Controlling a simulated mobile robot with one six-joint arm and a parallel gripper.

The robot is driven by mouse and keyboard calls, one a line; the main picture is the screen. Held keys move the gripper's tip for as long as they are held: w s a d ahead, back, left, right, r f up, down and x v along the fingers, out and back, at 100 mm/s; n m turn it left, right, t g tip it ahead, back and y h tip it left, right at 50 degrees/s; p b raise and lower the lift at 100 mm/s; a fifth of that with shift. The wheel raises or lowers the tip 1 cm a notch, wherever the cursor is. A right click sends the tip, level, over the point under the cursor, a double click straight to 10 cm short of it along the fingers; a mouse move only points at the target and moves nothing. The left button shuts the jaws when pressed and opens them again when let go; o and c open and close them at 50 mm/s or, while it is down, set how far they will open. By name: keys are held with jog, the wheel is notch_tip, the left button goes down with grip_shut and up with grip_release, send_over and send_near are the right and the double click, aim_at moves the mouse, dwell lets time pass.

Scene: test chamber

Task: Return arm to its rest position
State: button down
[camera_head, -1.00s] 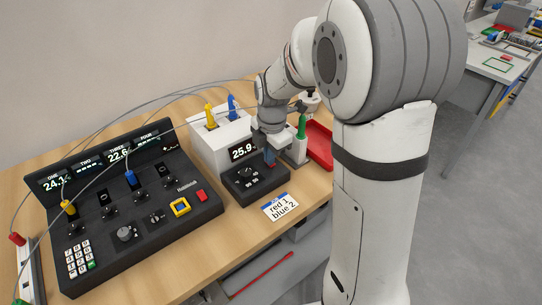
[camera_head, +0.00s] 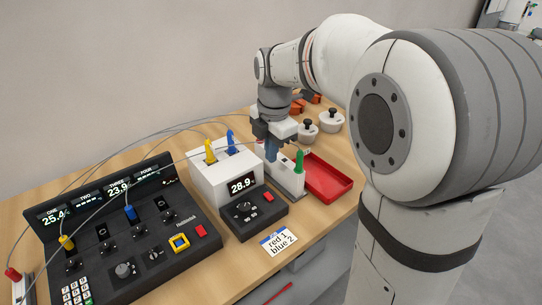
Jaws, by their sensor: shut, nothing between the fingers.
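My arm reaches in from the right, and my gripper (camera_head: 271,156) points down over the bench. It is shut and empty, with blue fingers beside the grey probe holder (camera_head: 290,182), near the right side of the white block heater (camera_head: 215,178). I cannot tell whether the fingertips touch the holder. A green probe (camera_head: 299,161) stands upright in that holder. Yellow (camera_head: 210,149) and blue (camera_head: 231,141) probes stand in the top of the white heater, whose display reads 28.9.
A black console (camera_head: 130,235) with a yellow and a blue plug stands at left, cables arching above. A red tray (camera_head: 328,178) lies right of the holder, with white lidded pots (camera_head: 331,121) behind. A label card (camera_head: 279,240) lies in front.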

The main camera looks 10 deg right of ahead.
jog(key=s+d+f+m+t, duration=0.1)
jog(key=s+d+f+m, duration=0.1)
jog(key=s+m, duration=0.7)
jog(key=s+d+f+m+t, duration=0.1)
jog(key=s+f+m, duration=0.1)
jog(key=s+m, duration=0.8)
jog(key=m, duration=0.4)
jog(key=shift+d, duration=0.4)
